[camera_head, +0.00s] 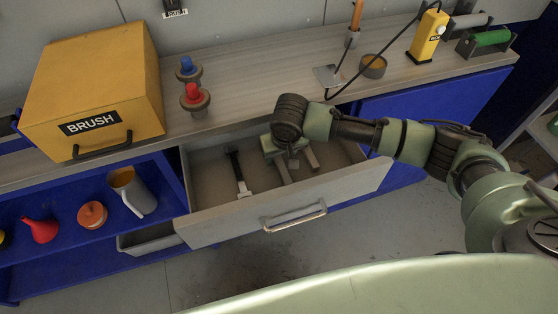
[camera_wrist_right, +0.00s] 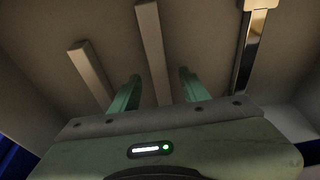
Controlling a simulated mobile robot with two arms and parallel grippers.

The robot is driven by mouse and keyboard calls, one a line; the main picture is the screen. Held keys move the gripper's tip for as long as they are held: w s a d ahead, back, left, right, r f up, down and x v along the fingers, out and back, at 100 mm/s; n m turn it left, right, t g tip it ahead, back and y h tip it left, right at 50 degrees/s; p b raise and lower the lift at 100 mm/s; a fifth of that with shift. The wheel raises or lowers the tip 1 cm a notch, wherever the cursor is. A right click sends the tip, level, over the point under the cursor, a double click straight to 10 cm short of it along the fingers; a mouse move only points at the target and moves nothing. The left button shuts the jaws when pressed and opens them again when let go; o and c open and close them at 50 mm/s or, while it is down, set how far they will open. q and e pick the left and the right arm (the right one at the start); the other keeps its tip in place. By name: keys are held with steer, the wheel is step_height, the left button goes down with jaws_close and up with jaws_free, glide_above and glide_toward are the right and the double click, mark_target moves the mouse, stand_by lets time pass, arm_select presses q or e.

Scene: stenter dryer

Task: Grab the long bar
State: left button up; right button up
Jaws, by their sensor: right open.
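Two plain grey-beige bars lie in the open drawer. The longer bar (camera_wrist_right: 151,45) runs down the middle of the right wrist view, and the shorter bar (camera_wrist_right: 88,68) is left of it. In the head view, the long bar (camera_head: 283,172) and short bar (camera_head: 312,159) are partly hidden under my right gripper (camera_head: 286,153). In the wrist view my right gripper (camera_wrist_right: 160,76) is open, its two green fingers on either side of the long bar. I cannot tell whether they touch it. My left gripper is not in view.
A dark-and-light tool (camera_head: 239,172) lies in the drawer left of the bars. The pulled-out drawer (camera_head: 290,208) has walls around the gripper.

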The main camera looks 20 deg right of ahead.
steer(key=shift+w+f, duration=0.1)
steer(key=shift+f, duration=0.4)
jaws_close()
steer(key=shift+r, duration=0.15)
